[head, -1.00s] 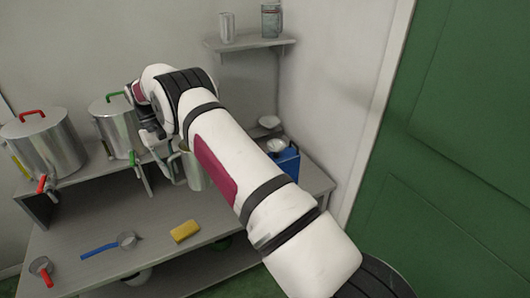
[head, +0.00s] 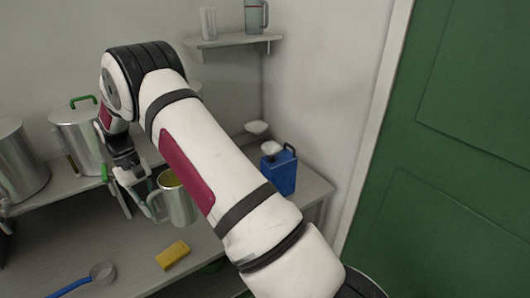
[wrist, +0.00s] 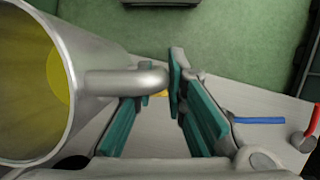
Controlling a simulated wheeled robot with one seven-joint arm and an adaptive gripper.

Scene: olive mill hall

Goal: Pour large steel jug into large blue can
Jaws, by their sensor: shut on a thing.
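The large steel jug (head: 181,205) hangs upright or nearly so above the bench in the head view, with yellow liquid inside. My gripper (head: 138,192) is shut on its handle, at the jug's left side. In the wrist view the handle (wrist: 122,82) runs between the teal-padded fingers (wrist: 150,98), and the jug's open mouth (wrist: 72,100) fills the left side. The large blue can (head: 285,177) stands on the bench to the right of the jug, beyond my arm. A white funnel (head: 271,148) sits at its top. The jug and can are apart.
Steel drums (head: 80,140) stand on a raised shelf at left. A yellow sponge (head: 172,255) and a blue-handled ladle (head: 100,272) lie on the bench. A wall shelf (head: 232,41) holds a glass and a jug. A white bowl-like top (head: 257,128) shows behind the can.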

